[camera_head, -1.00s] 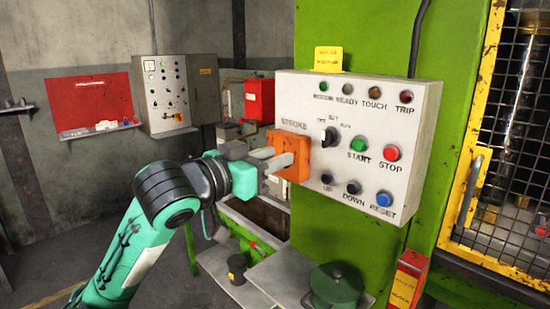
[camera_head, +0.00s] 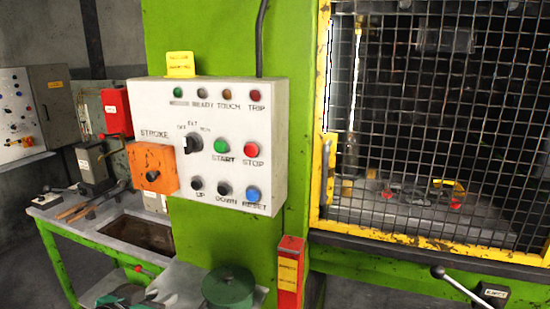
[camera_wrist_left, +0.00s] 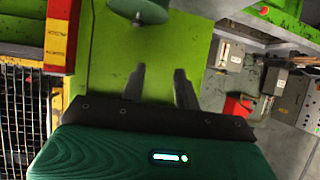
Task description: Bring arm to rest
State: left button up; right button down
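My left gripper (camera_wrist_left: 158,84) shows in the left wrist view with its two grey fingers apart and nothing between them. In the head view only a small teal and dark part of my left arm (camera_head: 122,297) shows at the bottom edge, low in front of the press and left of the green round canister (camera_head: 229,287). It is well below the white control panel (camera_head: 150,95) and touches nothing that I can see. The orange stroke box (camera_head: 150,160), with its black knob, is uncovered on the panel's left side. My right gripper is not in view.
The green press column (camera_head: 205,30) carries the panel. A yellow-framed mesh guard (camera_head: 430,120) stands at the right. A red box (camera_head: 290,270) is mounted below the panel. A green bench (camera_head: 65,265) with tools stands at the left. A lever (camera_head: 455,283) sticks out at lower right.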

pick_arm(q)
jog(key=s+f+g+y, duration=0.3)
jog(key=s+f+g, duration=0.5)
jog(key=s+f, duration=1.7)
notch_tip(320, 180, down, 34)
jog(key=g, duration=0.2)
jog(key=s+a+f+g, duration=0.1)
jog(key=s+a+f, duration=0.2)
jog(key=s+f, duration=1.4)
jog(key=shift+s+f, duration=0.3)
jog(key=shift+s, duration=0.55)
